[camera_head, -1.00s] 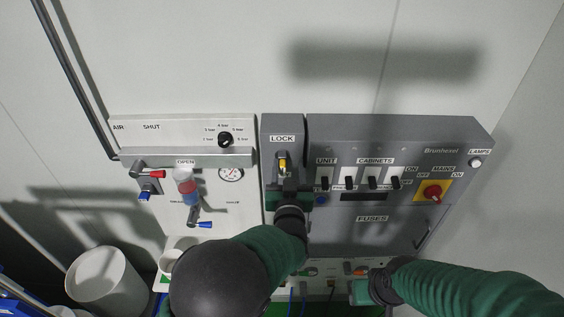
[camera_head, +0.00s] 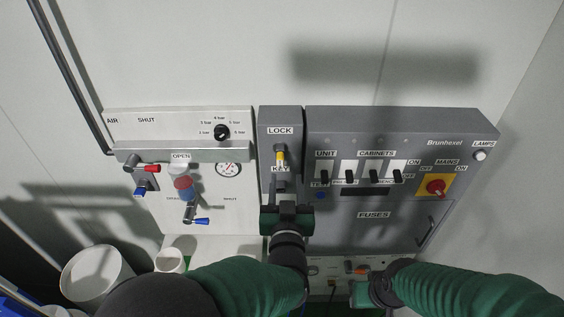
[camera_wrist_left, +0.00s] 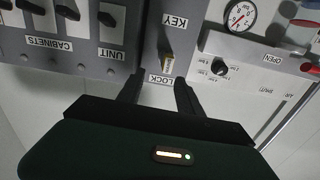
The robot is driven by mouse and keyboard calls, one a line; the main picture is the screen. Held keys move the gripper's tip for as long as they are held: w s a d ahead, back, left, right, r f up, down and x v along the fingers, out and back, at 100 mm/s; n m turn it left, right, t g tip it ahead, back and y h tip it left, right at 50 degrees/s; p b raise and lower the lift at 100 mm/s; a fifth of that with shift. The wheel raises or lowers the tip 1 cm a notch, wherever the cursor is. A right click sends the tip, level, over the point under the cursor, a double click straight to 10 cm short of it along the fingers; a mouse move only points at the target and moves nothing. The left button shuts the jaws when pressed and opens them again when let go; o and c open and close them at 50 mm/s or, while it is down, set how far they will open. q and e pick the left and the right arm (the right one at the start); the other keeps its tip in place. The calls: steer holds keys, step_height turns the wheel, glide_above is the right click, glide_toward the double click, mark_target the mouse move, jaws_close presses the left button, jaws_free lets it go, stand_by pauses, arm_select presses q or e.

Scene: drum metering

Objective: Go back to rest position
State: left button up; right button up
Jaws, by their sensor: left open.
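My left gripper (camera_head: 286,190) is in front of the lower part of the grey lock panel (camera_head: 280,116), below the yellow key (camera_head: 281,157) in the head view. Its fingers are apart and nothing is between them. In the left wrist view the open gripper (camera_wrist_left: 157,85) points at the lock panel, and the key (camera_wrist_left: 167,64) shows beyond the fingertips, clear of them. My right gripper (camera_head: 361,292) is low at the right of centre, partly hidden by its own wrist; its jaws are not clear.
The grey fuse box (camera_head: 372,215) with switches and a red mains knob (camera_head: 436,187) is at right. The air panel (camera_head: 235,200) with valves and a gauge (camera_head: 228,170) is at left. A white bucket (camera_head: 97,279) and cup (camera_head: 170,261) stand lower left.

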arm_select(q)
steer(key=s+b, duration=0.2)
steer(key=s, duration=0.6)
steer(key=a+f+g+h+b, duration=0.1)
steer(key=a+f+g+b, duration=0.3)
steer(key=f, duration=0.7)
steer(key=a+f+g+h+b, duration=0.1)
steer(key=a+f+g+b, duration=0.3)
steer(key=f, duration=0.6)
steer(key=s+a+f+g+y+b, duration=0.2)
steer(key=s+a+f+g+b, duration=0.3)
steer(key=s+a+f, duration=0.7)
steer(key=shift+s+a+f+g, duration=0.2)
steer(key=shift+a+f+g, duration=0.35)
steer(key=shift+g, duration=0.65)
steer(key=shift+a+f, duration=0.1)
